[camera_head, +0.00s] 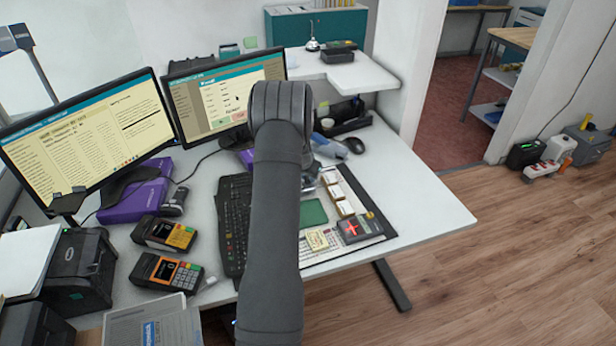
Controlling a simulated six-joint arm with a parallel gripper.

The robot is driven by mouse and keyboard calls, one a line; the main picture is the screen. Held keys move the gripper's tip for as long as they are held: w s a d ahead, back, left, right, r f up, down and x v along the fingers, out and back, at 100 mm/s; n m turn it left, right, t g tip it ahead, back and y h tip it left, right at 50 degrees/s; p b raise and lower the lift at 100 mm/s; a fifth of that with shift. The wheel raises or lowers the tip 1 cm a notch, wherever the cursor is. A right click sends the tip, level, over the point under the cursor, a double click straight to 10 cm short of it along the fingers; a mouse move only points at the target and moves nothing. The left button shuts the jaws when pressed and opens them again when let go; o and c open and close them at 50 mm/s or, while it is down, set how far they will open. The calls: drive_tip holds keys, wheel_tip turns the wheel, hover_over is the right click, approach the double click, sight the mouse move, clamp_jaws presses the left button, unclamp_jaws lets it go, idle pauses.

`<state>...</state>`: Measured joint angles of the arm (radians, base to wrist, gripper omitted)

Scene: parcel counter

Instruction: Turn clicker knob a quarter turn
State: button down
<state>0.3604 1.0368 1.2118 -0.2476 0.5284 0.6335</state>
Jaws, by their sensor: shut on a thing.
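My arm covers the middle of the picture. Only a small grey part of my gripper (310,182) shows, just right of the arm at the far left edge of the work mat (372,232). Its fingertips and what they hold are hidden. I cannot make out the clicker knob for sure; it may be behind the arm. A dark box with a red cross-shaped top (353,229) sits at the mat's near right, apart from my gripper.
A keyboard (234,215) lies left of my arm. Several small cream blocks (338,192) and a green pad (313,212) lie on the mat. The desk's right end (430,205) is clear.

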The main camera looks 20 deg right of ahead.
drive_tip(key=m, duration=0.2)
drive_tip(key=m+g+h, duration=0.1)
drive_tip(key=m, duration=0.1)
drive_tip(key=shift+w+a+m+g, duration=0.1)
drive_tip(key=shift+a+m+g, duration=0.05)
drive_tip(key=shift+m+g, duration=0.2)
drive_tip(key=shift+m, duration=0.35)
drive_tip(key=c, duration=1.2)
unclamp_jaws()
drive_tip(key=v, duration=1.7)
drive_tip(key=shift+a, duration=0.3)
drive_tip(key=shift+r, duration=0.1)
